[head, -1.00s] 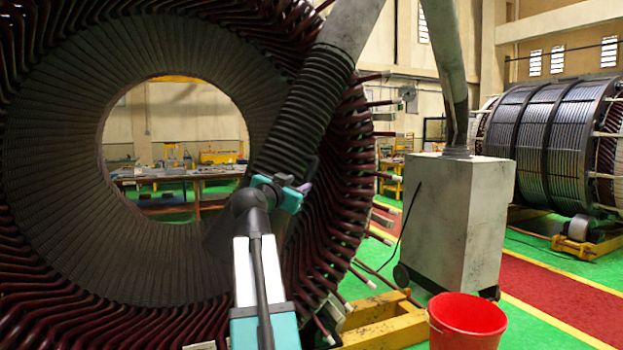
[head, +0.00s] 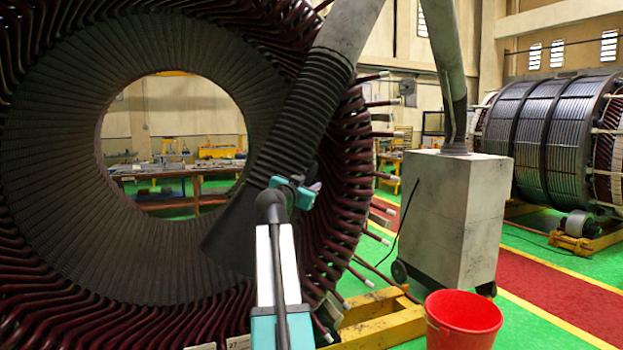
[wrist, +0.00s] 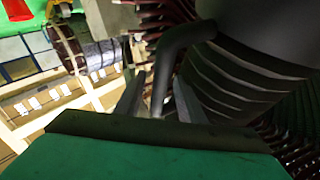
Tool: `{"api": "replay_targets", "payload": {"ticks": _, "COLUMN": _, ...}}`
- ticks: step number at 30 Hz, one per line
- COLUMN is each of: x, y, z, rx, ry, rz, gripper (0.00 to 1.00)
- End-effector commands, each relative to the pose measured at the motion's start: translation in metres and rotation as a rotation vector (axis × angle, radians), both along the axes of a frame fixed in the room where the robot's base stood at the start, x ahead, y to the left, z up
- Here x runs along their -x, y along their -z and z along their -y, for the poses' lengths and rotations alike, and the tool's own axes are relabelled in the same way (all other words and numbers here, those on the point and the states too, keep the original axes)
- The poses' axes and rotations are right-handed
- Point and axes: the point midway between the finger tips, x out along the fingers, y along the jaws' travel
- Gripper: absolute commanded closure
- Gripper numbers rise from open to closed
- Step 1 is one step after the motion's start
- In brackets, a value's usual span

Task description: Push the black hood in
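The black hood (head: 234,236) is a dark flared nozzle at the lower end of a black ribbed hose (head: 297,125). It hangs tilted in front of the stator's bore (head: 60,170), at the lower right of the opening. In the wrist view the ribbed hose (wrist: 235,75) fills the right side, and a bent black handle (wrist: 180,38) curves down from it. My gripper (wrist: 158,98) is open, its two fingers apart on either side of the handle's lower part. The handle appears to lie between them, with a gap at the left finger. In the head view my arm hides part of the hose's right side.
Stator coil ends (head: 350,190) stick out close to the right of my arm. A grey extractor box (head: 455,215) on wheels, a red bucket (head: 463,320) and a yellow stand (head: 375,322) are at the right. Green floor (head: 545,320) is clear beyond the bucket.

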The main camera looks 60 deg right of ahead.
Motion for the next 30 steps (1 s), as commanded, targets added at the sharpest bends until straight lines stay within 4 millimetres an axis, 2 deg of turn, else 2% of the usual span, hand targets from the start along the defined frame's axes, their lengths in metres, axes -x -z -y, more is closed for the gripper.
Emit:
{"api": "replay_targets", "payload": {"ticks": 3, "x": -0.003, "y": -0.003, "z": 0.017, "rx": 0.0, "ry": 0.001, "rz": 0.0, "gripper": 0.64}}
{"api": "replay_targets", "payload": {"ticks": 9, "x": -0.006, "y": -0.002, "z": 0.031, "rx": 0.0, "ry": 0.0, "rz": -0.001, "gripper": 0.64}}
{"api": "replay_targets", "payload": {"ticks": 20, "x": -0.006, "y": 0.0, "z": 0.034, "rx": 0.001, "ry": 0.0, "rz": 0.0, "gripper": 0.64}}
{"api": "replay_targets", "payload": {"ticks": 22, "x": -0.006, "y": 0.0, "z": 0.034, "rx": 0.001, "ry": 0.0, "rz": 0.0, "gripper": 0.71}}
{"api": "replay_targets", "payload": {"ticks": 27, "x": -0.006, "y": 0.0, "z": 0.034, "rx": 0.0, "ry": 0.0, "rz": 0.0, "gripper": 1.0}}
{"api": "replay_targets", "payload": {"ticks": 30, "x": -0.006, "y": 0.0, "z": 0.034, "rx": 0.0, "ry": 0.0, "rz": 0.0, "gripper": 1.0}}
